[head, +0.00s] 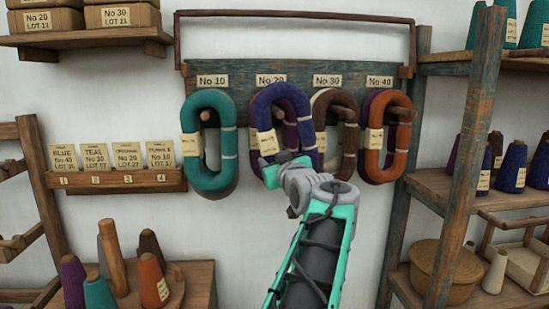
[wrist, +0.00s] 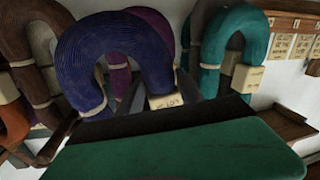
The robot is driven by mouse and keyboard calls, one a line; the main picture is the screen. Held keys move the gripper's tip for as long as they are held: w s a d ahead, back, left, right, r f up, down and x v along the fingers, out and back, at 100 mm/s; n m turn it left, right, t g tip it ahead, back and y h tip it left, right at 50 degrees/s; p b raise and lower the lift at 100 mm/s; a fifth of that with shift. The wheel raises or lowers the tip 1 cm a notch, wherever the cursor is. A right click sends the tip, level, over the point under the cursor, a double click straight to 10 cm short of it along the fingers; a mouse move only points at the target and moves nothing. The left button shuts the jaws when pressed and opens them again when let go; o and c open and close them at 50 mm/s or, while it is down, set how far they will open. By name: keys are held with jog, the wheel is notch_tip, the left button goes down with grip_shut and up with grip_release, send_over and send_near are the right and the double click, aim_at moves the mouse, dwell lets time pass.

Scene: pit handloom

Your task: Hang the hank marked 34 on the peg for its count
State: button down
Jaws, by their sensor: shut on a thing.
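A dark blue hank (head: 263,108) with a pale paper tag (head: 268,143) is in front of the No 20 place on the peg board (head: 250,68). My gripper (head: 277,163) is at its lower part, shut on it. In the wrist view the blue hank (wrist: 112,45) loops up beyond my gripper, its tag (wrist: 165,101) at the right; the writing is too blurred to read surely. A purple hank (head: 299,105) hangs behind it. The No 20 peg is hidden, so I cannot tell whether the blue hank is around it.
A teal hank (head: 187,125) hangs at No 10, a brown one (head: 321,110) at No 30, and an orange one (head: 398,150) at No 40 over a purple one. A card rack (head: 120,183) is at the left. A post (head: 475,140) and shelves with cones stand at the right.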

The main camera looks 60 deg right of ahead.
jog(key=shift+d+p+x, duration=0.25)
jog(key=shift+p+x, duration=1.25)
jog(key=shift+x, duration=0.35)
jog(key=f+b, duration=0.1)
jog(key=b, duration=0.1)
jog(key=d+f, duration=0.1)
jog(key=shift+w+f+b, duration=0.3)
jog(key=shift+w+b, duration=0.05)
jog(key=shift+b, duration=0.05)
jog(key=shift+s+d+f, duration=0.1)
jog(key=shift+f, duration=0.15)
jog(key=c, duration=0.8)
grip_release()
jog(key=shift+d+r, duration=0.1)
jog(key=shift+c, duration=0.2)
jog(key=shift+o, duration=0.7)
jog(key=shift+r, duration=0.15)
